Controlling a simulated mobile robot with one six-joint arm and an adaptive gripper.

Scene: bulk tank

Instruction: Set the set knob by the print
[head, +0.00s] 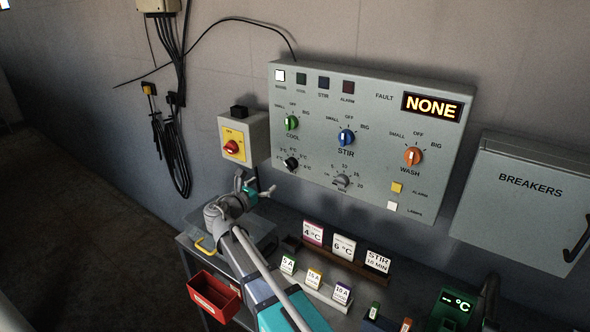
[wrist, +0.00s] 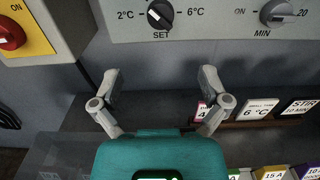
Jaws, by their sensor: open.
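The black set knob (head: 291,163) sits low on the left of the grey control panel (head: 320,190), under the green COOL knob. In the wrist view the set knob (wrist: 160,14) is at the top edge, above the word SET, with 2°C at its left and 6°C at its right. Its white mark slants toward the upper left; the scale above is cut off. My gripper (wrist: 159,77) is open and empty, below and apart from the knob. In the head view my gripper (head: 253,188) is left of and below it. Printed cards read 4 °C (head: 313,233), 6 °C (head: 343,246) and STIR 10 MIN (head: 377,261).
The grey MIN knob (head: 342,181) is to the right of the set knob.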

